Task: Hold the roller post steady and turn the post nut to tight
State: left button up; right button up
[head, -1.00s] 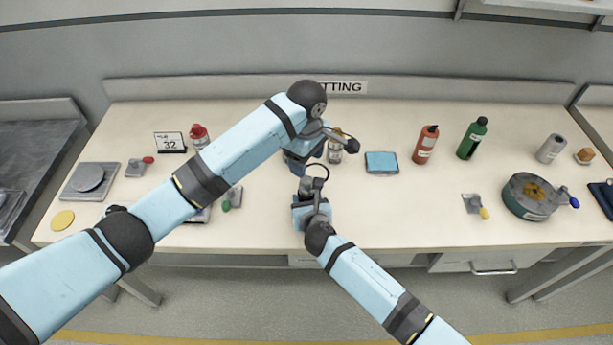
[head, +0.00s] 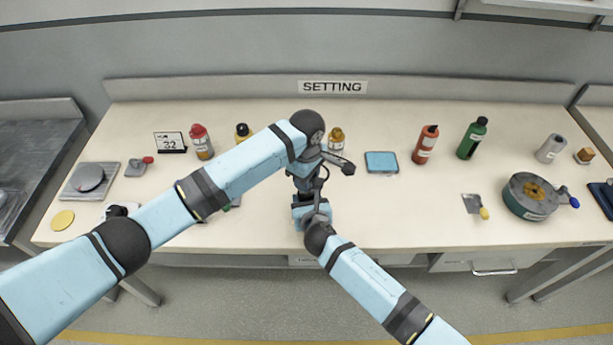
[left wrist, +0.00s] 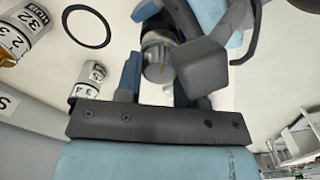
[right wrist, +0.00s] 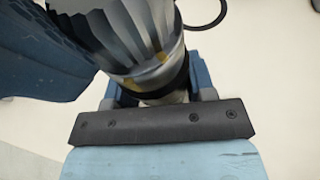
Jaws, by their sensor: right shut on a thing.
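My right gripper (head: 306,200) is shut on the roller post (right wrist: 163,98), whose lower part sits between its fingers in the right wrist view. Above it are a dark band and a wider, shiny metal part with vertical facets (right wrist: 130,35); I cannot tell whether this is the post nut or the roller. My left gripper (head: 303,180) comes from above. In the left wrist view its blue fingers (left wrist: 158,85) are open on either side of a metal cylinder end (left wrist: 158,71). In the head view both grippers hide the post.
A black ring (left wrist: 87,27) and labelled canisters (left wrist: 22,30) are near the left gripper. A round turntable (head: 530,197) is further right. The bench front between is clear.

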dwell(0.3)
pick_arm(q)
jog(key=m, duration=0.3)
jog(key=shift+m, duration=2.2)
jog(key=o, duration=0.9)
notch_tip(320, 180, up, 12)
jog(key=shift+r, duration=0.1)
